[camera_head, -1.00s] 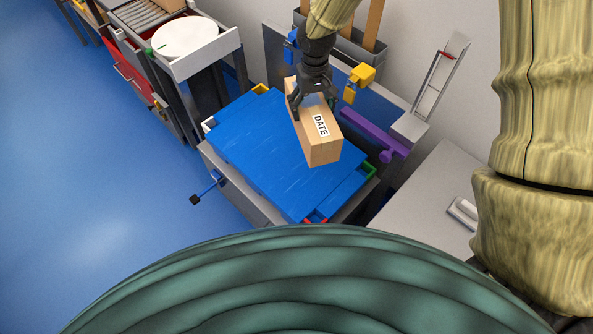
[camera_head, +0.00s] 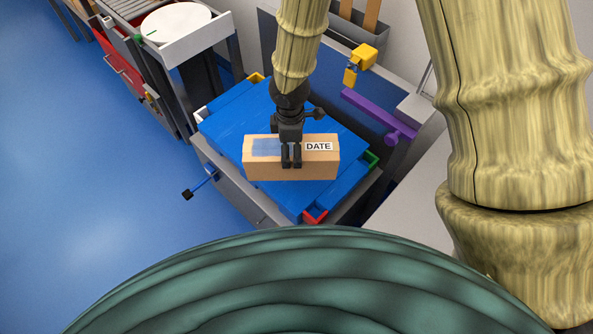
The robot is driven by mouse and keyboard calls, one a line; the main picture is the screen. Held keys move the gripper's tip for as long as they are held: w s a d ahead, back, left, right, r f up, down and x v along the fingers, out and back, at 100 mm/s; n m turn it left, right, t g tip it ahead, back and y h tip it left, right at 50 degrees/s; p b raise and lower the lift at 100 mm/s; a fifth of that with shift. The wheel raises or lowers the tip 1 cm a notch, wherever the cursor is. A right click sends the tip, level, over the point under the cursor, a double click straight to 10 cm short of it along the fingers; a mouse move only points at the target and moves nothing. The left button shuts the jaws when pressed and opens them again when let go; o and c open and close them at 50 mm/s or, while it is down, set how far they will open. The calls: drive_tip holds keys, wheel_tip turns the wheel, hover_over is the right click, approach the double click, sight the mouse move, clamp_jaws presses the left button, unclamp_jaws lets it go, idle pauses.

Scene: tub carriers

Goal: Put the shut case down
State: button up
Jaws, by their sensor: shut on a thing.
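The shut case (camera_head: 300,171) is a long tan box with a white DATE label and a blue patch on its top face. My gripper (camera_head: 291,162) is shut on it near the middle of its long side, with the fingers pointing down. The case lies crosswise in the picture, over the blue board (camera_head: 232,126). I cannot tell whether its underside touches the board or hangs a little above it.
The blue board sits on a grey stand with red (camera_head: 315,215), green and yellow corner pieces. A purple bar (camera_head: 380,115) and a yellow block (camera_head: 361,56) are behind, to the right. A white round disc (camera_head: 176,22) is at upper left. Blue board shows bare around the case.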

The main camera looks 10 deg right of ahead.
drive_tip(key=shift+s+a+f+n+b, duration=1.3)
drive_tip(key=shift+s+f+n+b, duration=0.85)
drive_tip(key=shift+s+f+n, duration=1.9)
drive_tip(key=w+d+f+p, duration=0.2)
drive_tip(key=w, duration=0.6)
drive_tip(key=w+d+f+n+p, duration=0.1)
drive_tip(key=w+d+f+p, duration=0.1)
drive_tip(key=w, duration=0.6)
drive_tip(key=shift+d, duration=0.85)
drive_tip(key=shift+s+f, duration=0.1)
drive_tip(key=shift+f, duration=0.15)
drive_tip(key=o, duration=2)
drive_tip(key=shift+o, duration=0.2)
wheel_tip(320, 180, up, 12)
drive_tip(key=shift+b, duration=0.35)
